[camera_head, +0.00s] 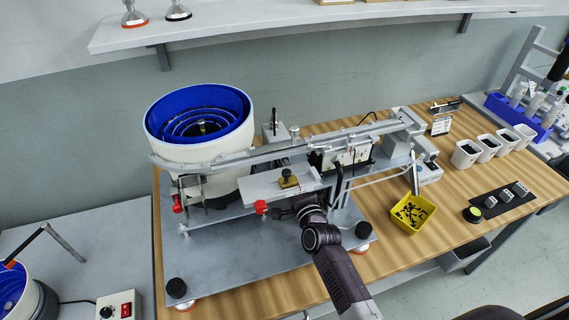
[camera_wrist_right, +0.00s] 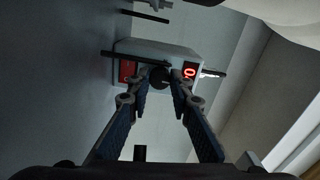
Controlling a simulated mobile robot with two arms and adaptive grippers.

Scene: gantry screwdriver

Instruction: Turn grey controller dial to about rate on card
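In the right wrist view the grey controller (camera_wrist_right: 185,52) is a pale box with a red switch (camera_wrist_right: 127,70) on the left and a red lit display (camera_wrist_right: 190,72) on the right, which seems to read 0. Its dark round dial (camera_wrist_right: 159,77) sits between them. My right gripper (camera_wrist_right: 164,80) is open, with a fingertip on either side of the dial; I cannot tell whether they touch it. In the head view my right arm reaches in from below to the gantry, its fingers hidden. My left gripper is not in view. A small card (camera_head: 440,126) stands at the back right, too small to read.
The gantry base plate (camera_head: 235,255) and white feeder bowl with blue inside (camera_head: 200,115) fill the left of the wooden table. A yellow bin of screws (camera_head: 412,212) and white cups (camera_head: 466,153) are right. Another controller (camera_head: 119,306) stands lower left.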

